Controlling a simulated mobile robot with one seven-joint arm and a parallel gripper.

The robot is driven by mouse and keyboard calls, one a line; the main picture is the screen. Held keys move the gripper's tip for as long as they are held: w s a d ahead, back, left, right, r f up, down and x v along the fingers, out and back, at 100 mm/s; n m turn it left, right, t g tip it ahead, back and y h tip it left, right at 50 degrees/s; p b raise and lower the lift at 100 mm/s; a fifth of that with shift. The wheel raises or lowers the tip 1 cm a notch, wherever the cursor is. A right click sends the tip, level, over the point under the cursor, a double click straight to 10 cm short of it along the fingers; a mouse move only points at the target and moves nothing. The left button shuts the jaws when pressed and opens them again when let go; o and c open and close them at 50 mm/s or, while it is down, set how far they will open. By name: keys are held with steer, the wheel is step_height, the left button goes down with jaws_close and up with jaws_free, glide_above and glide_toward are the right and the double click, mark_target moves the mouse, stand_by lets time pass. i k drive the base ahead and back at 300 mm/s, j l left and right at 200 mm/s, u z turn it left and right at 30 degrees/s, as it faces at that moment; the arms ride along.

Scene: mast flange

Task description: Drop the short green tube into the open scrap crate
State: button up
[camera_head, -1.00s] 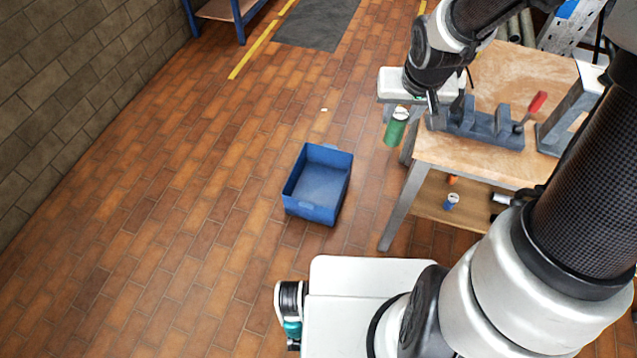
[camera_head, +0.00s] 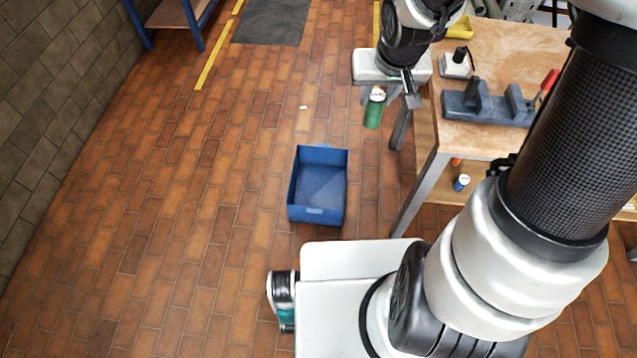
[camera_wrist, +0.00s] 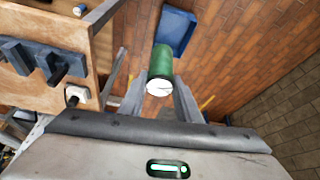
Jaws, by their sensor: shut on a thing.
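The short green tube (camera_head: 374,111) has a pale end and is held in my gripper (camera_head: 377,92), at the left of the workbench. In the wrist view the tube (camera_wrist: 160,68) sits between the two fingers of my gripper (camera_wrist: 160,92), its pale end facing the camera. The open scrap crate (camera_head: 318,213) is a blue, empty box on the floor, below and to the left of the tube in the head view. In the wrist view the crate (camera_wrist: 177,30) shows beyond the tube, partly covered by it. The tube is clear of the crate.
A wooden workbench (camera_head: 500,60) with metal legs stands at the right, carrying a dark grey block fixture (camera_head: 490,108) and a red-handled tool (camera_head: 546,82). A blue-and-white can (camera_head: 461,183) is on its lower shelf. The tiled floor around the crate is clear.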

mark_target(321, 190)
steer(key=i+j+z, duration=0.15)
steer(key=i+j, duration=0.15)
steer(key=i+j+z, duration=0.1)
steer(key=i+j, duration=0.15)
steer(key=j, duration=0.3)
steer(key=i+j, duration=0.15)
steer(key=i+z, duration=0.05)
steer(key=i, duration=0.05)
